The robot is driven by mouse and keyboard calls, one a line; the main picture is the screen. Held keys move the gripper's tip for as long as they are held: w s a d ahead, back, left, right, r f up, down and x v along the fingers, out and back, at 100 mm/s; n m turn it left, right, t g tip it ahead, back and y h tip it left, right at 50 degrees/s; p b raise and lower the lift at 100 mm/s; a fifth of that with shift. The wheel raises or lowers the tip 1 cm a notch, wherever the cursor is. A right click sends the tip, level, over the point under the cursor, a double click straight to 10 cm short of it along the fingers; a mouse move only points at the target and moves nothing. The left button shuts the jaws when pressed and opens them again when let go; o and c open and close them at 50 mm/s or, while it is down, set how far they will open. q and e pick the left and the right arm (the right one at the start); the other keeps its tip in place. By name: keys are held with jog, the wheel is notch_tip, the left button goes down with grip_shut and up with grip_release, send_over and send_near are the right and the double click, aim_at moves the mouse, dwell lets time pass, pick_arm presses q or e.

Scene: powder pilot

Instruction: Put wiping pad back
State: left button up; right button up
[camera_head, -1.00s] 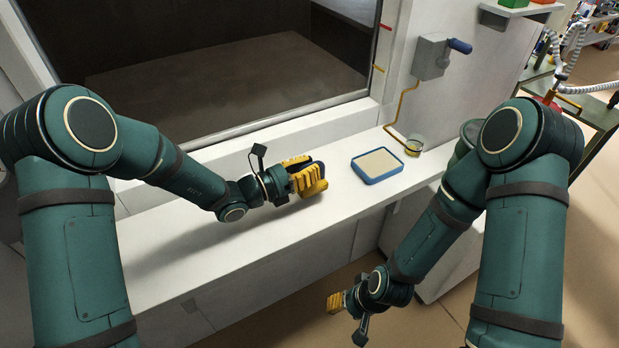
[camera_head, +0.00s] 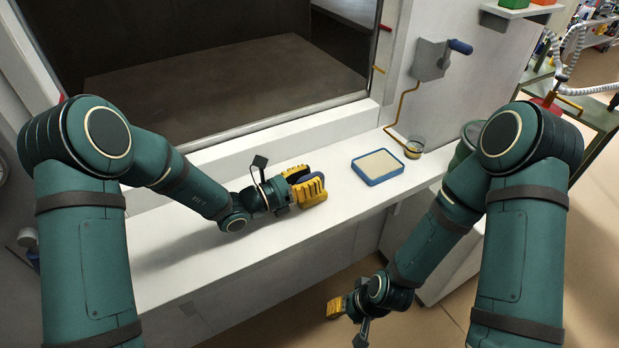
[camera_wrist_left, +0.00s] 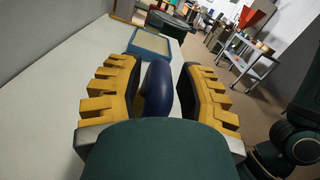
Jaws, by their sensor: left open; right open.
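A dark blue rounded piece, which looks like the wiping pad's grip (camera_wrist_left: 158,90), lies between the two yellow fingers of my left gripper (camera_wrist_left: 160,78) in the left wrist view. In the head view my left gripper (camera_head: 306,182) is low over the white ledge, its fingers spread apart. Only a bit of the blue piece (camera_head: 321,179) shows there; the rest is hidden by the fingers. A shallow blue-rimmed tray (camera_head: 378,179) with a pale inside lies to the right. My right gripper (camera_head: 343,306) is open, low in front of the ledge.
The white ledge (camera_head: 240,238) runs below a dark window opening. A small round cup (camera_head: 414,148) stands behind the tray, near a yellow tube. The ledge between gripper and tray is clear.

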pick_arm(q)
jog(key=shift+a+r, duration=0.15)
jog(key=v, duration=1.1)
jog(key=shift+s+a+p, duration=0.25)
jog(key=shift+s+p, duration=0.05)
jog(key=shift+p, duration=0.1)
jog(key=shift+s, duration=0.1)
